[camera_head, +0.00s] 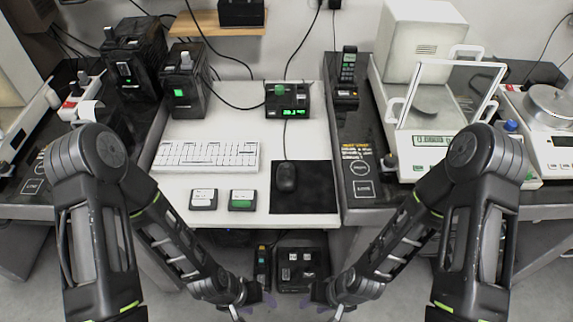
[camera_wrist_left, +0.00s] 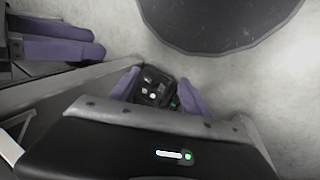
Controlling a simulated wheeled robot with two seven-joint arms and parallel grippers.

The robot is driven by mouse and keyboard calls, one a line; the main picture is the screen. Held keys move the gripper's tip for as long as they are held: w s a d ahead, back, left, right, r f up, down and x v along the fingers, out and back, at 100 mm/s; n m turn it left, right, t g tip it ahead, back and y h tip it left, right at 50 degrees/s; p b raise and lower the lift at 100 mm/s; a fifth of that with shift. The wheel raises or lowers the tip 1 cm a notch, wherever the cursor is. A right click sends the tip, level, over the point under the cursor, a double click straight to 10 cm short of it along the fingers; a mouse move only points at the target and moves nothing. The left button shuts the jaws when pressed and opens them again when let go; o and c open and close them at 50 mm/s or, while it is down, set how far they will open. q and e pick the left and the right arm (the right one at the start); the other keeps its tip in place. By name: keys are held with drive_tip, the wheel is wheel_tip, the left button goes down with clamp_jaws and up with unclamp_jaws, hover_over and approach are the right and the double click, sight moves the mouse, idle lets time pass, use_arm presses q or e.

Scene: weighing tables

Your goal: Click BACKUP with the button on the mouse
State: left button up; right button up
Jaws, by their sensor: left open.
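The black mouse (camera_head: 287,177) lies on a dark mat (camera_head: 318,190) at the front right of the white table, its cable running back. I cannot read BACKUP anywhere. Two small blocks lie left of the mat: one with a white face (camera_head: 204,198), one with a green face (camera_head: 242,200). My left gripper (camera_head: 258,301) is low in front of the table edge, away from the mouse. Its purple fingers are apart and empty in the left wrist view (camera_wrist_left: 158,92). My right gripper (camera_head: 319,295) is beside it, also low; its finger gap is unclear.
A white keyboard (camera_head: 206,155) lies left of the mat. A black unit with a green display (camera_head: 288,112) stands behind. A balance with a glass shield (camera_head: 432,145) stands on the right table. Dark devices (camera_head: 301,265) sit low beneath the white table's front edge.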

use_arm(q)
clamp_jaws()
idle(0.4)
idle(0.5)
